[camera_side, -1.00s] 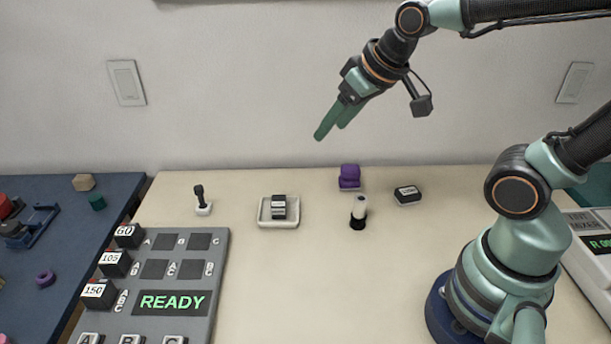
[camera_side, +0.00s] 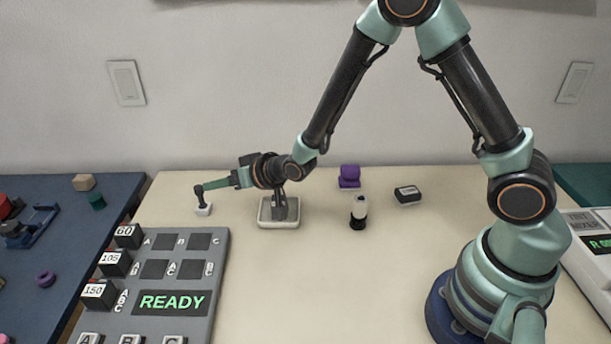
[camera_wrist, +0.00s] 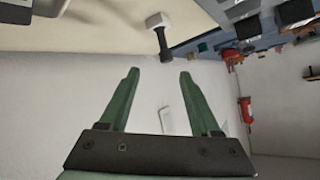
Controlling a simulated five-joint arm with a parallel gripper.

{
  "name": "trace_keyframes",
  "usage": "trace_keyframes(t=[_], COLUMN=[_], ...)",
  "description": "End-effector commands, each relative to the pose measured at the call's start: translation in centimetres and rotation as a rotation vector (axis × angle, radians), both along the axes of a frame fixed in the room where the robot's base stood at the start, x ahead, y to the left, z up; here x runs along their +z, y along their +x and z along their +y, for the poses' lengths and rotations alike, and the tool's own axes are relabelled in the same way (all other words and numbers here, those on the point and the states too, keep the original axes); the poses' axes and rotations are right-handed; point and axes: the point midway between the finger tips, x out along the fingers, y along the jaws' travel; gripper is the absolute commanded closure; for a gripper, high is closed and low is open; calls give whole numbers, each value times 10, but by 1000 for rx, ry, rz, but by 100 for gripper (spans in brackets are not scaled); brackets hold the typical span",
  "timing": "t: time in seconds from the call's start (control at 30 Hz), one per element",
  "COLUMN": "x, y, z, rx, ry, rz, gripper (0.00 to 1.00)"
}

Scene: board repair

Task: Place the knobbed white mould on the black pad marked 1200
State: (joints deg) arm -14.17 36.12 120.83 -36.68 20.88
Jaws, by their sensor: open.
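The white mould (camera_side: 204,210), a small white block with an upright dark knobbed handle, stands on the table at the back left. In the wrist view, the mould (camera_wrist: 156,20) shows beyond my fingers, its dark handle pointing toward the gap between them. My gripper (camera_side: 203,188) is open and level at the height of the knob, its tips at or very near it in the side view. In the wrist view, my gripper (camera_wrist: 158,72) has nothing between its fingers. The black pad (camera_side: 408,195) with a small white label, seemingly 1200, lies at the back right.
A white tray (camera_side: 264,224) with a dark and grey block stands under my wrist. A purple object (camera_side: 349,177) and a white cylinder on a black base (camera_side: 359,212) stand right of it. A grey console (camera_side: 175,330) reading READY is in front left; a blue mat (camera_side: 70,260) lies left.

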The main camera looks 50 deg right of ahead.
Motion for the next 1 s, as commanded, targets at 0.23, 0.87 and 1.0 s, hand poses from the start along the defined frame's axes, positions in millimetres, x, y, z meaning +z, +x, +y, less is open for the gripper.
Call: trace_keyframes(t=[0.23,0.87,1.0], x=[-14,-44,-51], y=[12,63,76], z=[7,22,29], rx=[2,5,9], ry=[13,13,15], rz=[-13,-11,-11], gripper=[36,36,36])
